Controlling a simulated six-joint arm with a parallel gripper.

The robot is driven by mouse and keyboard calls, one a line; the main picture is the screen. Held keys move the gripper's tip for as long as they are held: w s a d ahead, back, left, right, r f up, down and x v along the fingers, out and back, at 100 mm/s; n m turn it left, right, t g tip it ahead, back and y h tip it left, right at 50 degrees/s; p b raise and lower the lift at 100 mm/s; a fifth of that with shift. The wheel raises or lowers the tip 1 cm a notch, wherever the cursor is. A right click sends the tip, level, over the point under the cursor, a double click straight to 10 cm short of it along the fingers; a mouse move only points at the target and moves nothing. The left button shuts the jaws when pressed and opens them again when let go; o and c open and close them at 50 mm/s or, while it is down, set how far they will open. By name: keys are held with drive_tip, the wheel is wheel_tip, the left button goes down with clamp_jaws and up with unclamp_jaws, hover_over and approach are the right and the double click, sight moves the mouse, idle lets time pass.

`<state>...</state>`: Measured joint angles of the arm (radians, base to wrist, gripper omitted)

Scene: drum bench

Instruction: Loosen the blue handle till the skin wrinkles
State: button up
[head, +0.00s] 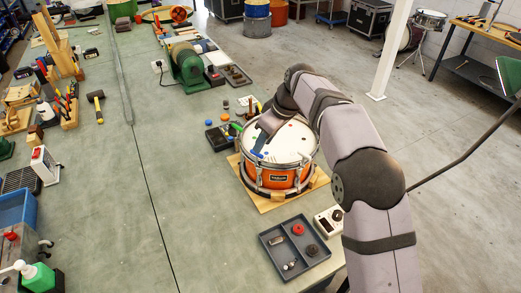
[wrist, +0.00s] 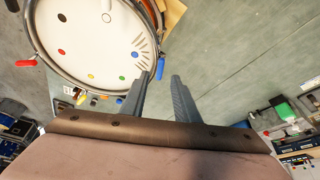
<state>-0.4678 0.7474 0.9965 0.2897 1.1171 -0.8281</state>
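The drum (head: 280,178) has an orange shell and a white skin, and stands on a wooden board on the bench. In the wrist view its skin (wrist: 85,35) fills the upper left, with coloured dots near the rim. Short dark radial lines like wrinkles (wrist: 143,48) show on the skin beside the blue dot. The blue handle (wrist: 160,68) sticks out from the rim there. My gripper (wrist: 162,82) is open, its fingertips on either side of the handle's outer end, the left one closer. Contact cannot be told. In the head view my arm partly hides this side.
Other handles ring the drum: a red one (wrist: 26,63), a yellow one (wrist: 80,97) and a black one (wrist: 12,5). A grey parts tray (head: 275,262) and a white device (head: 328,221) stand in front of the drum. The bench left of the drum is mostly clear.

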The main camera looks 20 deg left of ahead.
drive_tip(key=shift+v, duration=1)
drive_tip(key=s+d+f+m+h, duration=0.1)
drive_tip(key=s+d+f+m, duration=0.3)
drive_tip(key=d, duration=0.6)
drive_tip(key=s+d+f+m+h, duration=0.15)
drive_tip(key=s+d+m, duration=0.3)
drive_tip(key=d, duration=0.55)
drive_tip(key=s+d+f+m+h, duration=0.1)
drive_tip(key=s+d+f+m, duration=0.1)
drive_tip(key=s+d, duration=0.4)
drive_tip(key=s+d+f+m+g, duration=0.1)
drive_tip(key=s+d+f+m, duration=0.2)
drive_tip(key=s, duration=1.1)
drive_tip(key=d+f, duration=0.2)
drive_tip(key=d, duration=0.1)
drive_tip(key=shift+g+h, duration=0.3)
drive_tip(key=shift+h, duration=0.05)
drive_tip(key=shift+d+f, duration=0.1)
drive_tip(key=shift+d, duration=0.1)
